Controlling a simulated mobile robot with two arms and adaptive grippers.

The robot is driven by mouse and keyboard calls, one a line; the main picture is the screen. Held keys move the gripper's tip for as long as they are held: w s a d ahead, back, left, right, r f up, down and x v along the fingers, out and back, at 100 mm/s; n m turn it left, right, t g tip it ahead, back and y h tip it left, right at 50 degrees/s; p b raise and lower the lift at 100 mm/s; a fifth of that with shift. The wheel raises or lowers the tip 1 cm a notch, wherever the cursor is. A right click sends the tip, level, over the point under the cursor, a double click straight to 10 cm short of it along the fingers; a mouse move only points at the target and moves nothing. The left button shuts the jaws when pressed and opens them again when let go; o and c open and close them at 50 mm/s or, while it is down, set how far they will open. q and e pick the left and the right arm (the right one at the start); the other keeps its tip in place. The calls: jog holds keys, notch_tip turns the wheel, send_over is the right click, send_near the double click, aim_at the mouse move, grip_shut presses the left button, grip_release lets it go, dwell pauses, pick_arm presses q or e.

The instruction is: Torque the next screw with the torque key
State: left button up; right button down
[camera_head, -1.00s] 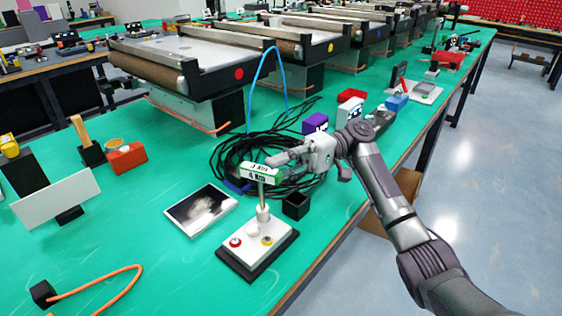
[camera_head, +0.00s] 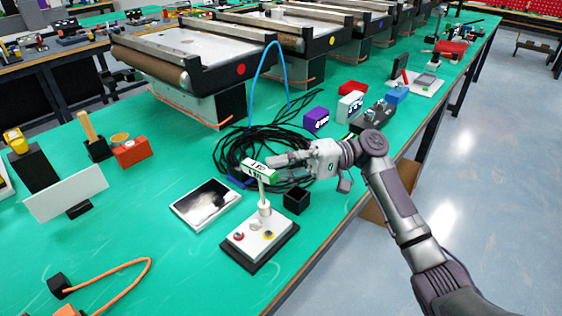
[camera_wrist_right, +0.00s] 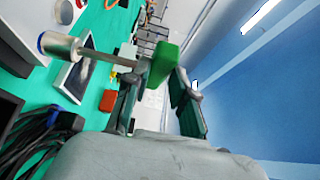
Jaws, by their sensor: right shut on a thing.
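The torque key has a green-and-white handle (camera_head: 272,176) and a thin metal shaft. Its shaft runs down to a pale cylindrical post on a white plate with a dark base (camera_head: 256,254). Red and yellow round parts also sit on the plate. My right gripper (camera_head: 290,163) is shut on the handle, coming from the right. In the right wrist view the green handle end (camera_wrist_right: 164,62) lies between the fingers, and the shaft leads left to a pale cylinder (camera_wrist_right: 60,46). Whether the shaft's tip is seated is hidden. My left gripper is not in view.
A small black open box (camera_head: 296,203) stands close behind the plate. A tablet (camera_head: 205,205) lies to its left. Black coiled cables (camera_head: 235,150) lie behind the gripper. A purple box (camera_head: 316,119) and a white box (camera_head: 350,104) stand farther back.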

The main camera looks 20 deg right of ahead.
aim_at(262, 179)
jog(key=m+t+h+p, duration=0.1)
jog(key=m+t+p, duration=0.1)
jog(key=t+p, duration=0.1)
jog(key=s+a+m+t+h+p, duration=0.1)
jog(key=m+t+p, duration=0.1)
jog(key=t+p, duration=0.1)
jog(key=s+m+t+h+p, duration=0.1)
jog(key=m+t+p, duration=0.2)
jog(key=t, duration=0.1)
jog(key=shift+a+r+t, duration=0.15)
jog(key=shift+a+t, duration=0.1)
jog(key=shift+t, duration=0.05)
jog(key=m+t+h+p, duration=0.2)
jog(key=h+p, duration=0.1)
jog(key=s+a+m+t+h+p, duration=0.1)
jog(key=m+t+h+p, duration=0.4)
jog(key=m+h+p, duration=0.1)
jog(key=shift+s+a+t+h, duration=0.4)
jog(key=shift+s+a+f+m+h+p, duration=0.1)
jog(key=shift+f+m+h+p, duration=0.15)
jog(key=shift+m+h, duration=0.6)
jog(key=shift+s+a+f+m+t+h, duration=0.15)
jog(key=shift+m+t+h, duration=0.35)
jog(key=shift+h, duration=0.65)
